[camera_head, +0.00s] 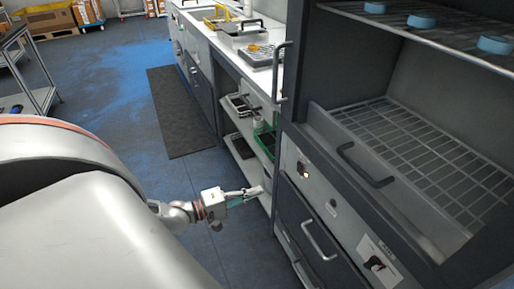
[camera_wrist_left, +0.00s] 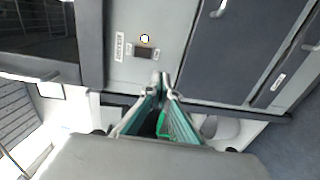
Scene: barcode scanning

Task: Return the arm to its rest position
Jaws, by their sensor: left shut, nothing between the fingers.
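My left gripper (camera_head: 252,193) shows in the head view, low in front of the dark grey cabinet, near its control panel (camera_head: 303,172). In the left wrist view the same gripper (camera_wrist_left: 159,82) has its fingertips together, with nothing between them. The gripper is in free air; I cannot tell how close it is to the cabinet front. My left arm shows only in part behind my large grey body. My right gripper is in neither view.
The cabinet has a handled wire rack (camera_head: 425,165) and a shelf with blue rings (camera_head: 421,21). A white counter (camera_head: 262,45) with shelves and a green bin (camera_head: 264,140) stands beyond. A black mat (camera_head: 185,110) lies on the open floor. A metal cart (camera_head: 25,75) is at left.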

